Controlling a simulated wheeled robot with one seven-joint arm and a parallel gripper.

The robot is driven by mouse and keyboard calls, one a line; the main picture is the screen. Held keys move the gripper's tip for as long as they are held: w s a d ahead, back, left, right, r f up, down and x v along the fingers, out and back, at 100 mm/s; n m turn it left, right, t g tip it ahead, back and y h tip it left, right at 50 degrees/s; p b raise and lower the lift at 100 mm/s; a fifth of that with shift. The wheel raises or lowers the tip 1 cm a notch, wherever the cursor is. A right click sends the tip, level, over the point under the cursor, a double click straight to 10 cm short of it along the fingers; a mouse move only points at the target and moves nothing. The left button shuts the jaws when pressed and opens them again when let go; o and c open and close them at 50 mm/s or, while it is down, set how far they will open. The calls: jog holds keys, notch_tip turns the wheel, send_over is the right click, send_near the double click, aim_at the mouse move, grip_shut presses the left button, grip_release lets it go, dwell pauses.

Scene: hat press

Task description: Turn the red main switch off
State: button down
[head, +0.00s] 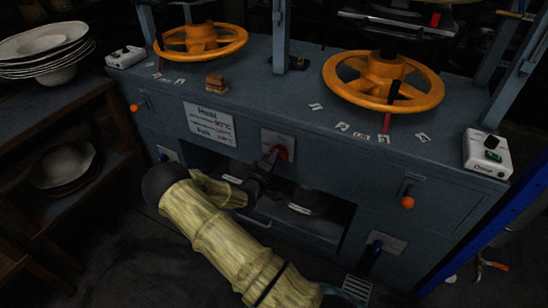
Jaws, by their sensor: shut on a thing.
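The red main switch (283,152) sits on a light plate (270,136) in the middle of the press's blue-grey front. My gripper (273,158) reaches up to it from below left and is shut on the switch. The dark fingers cover part of the switch, so the angle of its handle cannot be told.
Two orange handwheels (383,82) (202,41) stand on the press top. A white control box (487,154) is at the right corner. Orange-knobbed levers (407,202) (134,107) stick out of the front.

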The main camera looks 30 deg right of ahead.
jog(key=shift+a+f+n, duration=0.1)
jog(key=shift+n, duration=1.3)
jog(key=c, duration=1.3)
grip_release()
jog(key=p+v, duration=0.1)
jog(key=v, duration=1.6)
jog(key=shift+s+a, duration=0.15)
